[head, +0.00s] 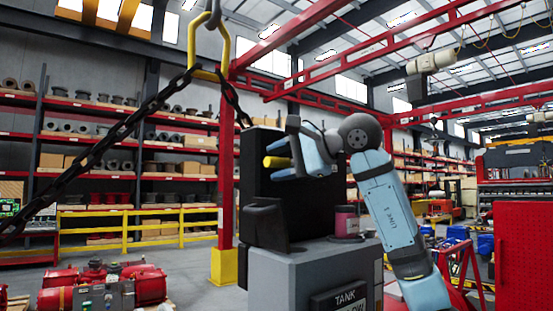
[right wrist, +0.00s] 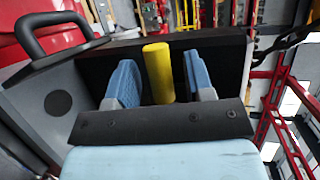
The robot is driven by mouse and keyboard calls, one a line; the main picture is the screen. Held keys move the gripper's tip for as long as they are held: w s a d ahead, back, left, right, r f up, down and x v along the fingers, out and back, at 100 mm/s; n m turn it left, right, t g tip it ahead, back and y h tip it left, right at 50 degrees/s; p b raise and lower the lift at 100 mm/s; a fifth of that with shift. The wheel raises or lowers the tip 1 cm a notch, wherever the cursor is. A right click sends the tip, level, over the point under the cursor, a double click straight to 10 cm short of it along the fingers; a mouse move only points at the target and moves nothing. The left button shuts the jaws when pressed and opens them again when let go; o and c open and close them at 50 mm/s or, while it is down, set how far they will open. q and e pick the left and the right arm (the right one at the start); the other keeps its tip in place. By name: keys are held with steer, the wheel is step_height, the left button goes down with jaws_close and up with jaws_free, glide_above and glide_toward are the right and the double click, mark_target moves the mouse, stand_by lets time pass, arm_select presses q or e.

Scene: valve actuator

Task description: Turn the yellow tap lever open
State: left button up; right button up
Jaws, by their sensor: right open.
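The yellow tap lever (right wrist: 158,72) stands between the two blue fingers of my right gripper (right wrist: 158,82) in the right wrist view. A gap shows on both sides of it, and the fingers are open. In the head view the lever's yellow end (head: 277,162) shows beside my right gripper (head: 285,160), in front of a black box-like unit (head: 268,200). The lever's base is hidden. My left gripper is not in view.
The black unit stands on a grey cabinet (head: 330,262) with a "TANK" label. A dark red can (head: 346,222) sits on the cabinet top. A heavy chain (head: 90,160) hangs at the left from a yellow hook frame. Red machine parts (head: 100,285) lie low at the left.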

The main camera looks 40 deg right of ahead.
steer(key=shift+w+a+f, duration=0.1)
steer(key=shift+w+a, duration=0.05)
steer(key=shift+w, duration=0.3)
steer(key=shift+c, duration=0.2)
jaws_close()
